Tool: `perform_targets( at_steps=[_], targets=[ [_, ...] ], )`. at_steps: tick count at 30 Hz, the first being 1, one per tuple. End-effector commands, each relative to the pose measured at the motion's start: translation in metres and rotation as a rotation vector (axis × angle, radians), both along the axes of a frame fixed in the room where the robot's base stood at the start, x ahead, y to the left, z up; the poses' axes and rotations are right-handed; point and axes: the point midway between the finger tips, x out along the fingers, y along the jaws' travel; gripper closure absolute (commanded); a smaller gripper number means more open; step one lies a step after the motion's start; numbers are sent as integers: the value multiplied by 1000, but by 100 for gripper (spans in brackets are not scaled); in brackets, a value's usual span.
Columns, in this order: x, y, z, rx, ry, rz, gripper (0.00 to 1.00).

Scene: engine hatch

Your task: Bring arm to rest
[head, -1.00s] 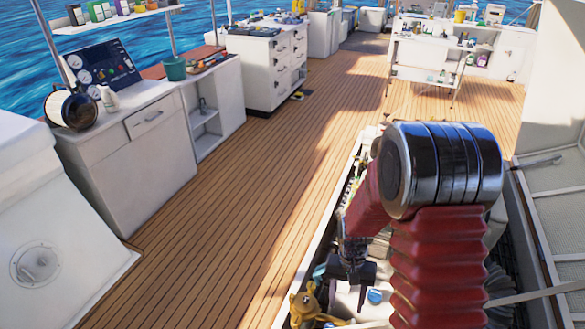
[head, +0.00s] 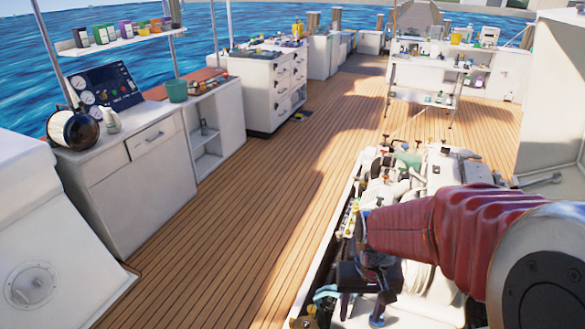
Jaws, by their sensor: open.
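My arm (head: 450,222) has a red ribbed sleeve and comes in from the lower right, stretched to the left across the open engine hatch (head: 352,200). My gripper (head: 368,300) is dark and hangs down from the arm's left end, low in the hatch near its left edge. Its jaws look apart, with nothing clearly held between them. My arm hides much of the lower right of the hatch.
Engine parts (head: 425,160) fill the hatch beyond my arm. A drawer unit (head: 262,90) and a shelf table (head: 425,85) stand farther back. The wooden deck (head: 240,215) left of the hatch is clear.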

Motion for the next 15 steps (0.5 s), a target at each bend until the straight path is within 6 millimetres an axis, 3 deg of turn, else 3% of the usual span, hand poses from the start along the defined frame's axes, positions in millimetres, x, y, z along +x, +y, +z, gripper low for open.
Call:
perform_targets(
  at_steps=[15],
  targets=[
    [-34, -1, 65, -1, -136, 59, 49]
  ],
)
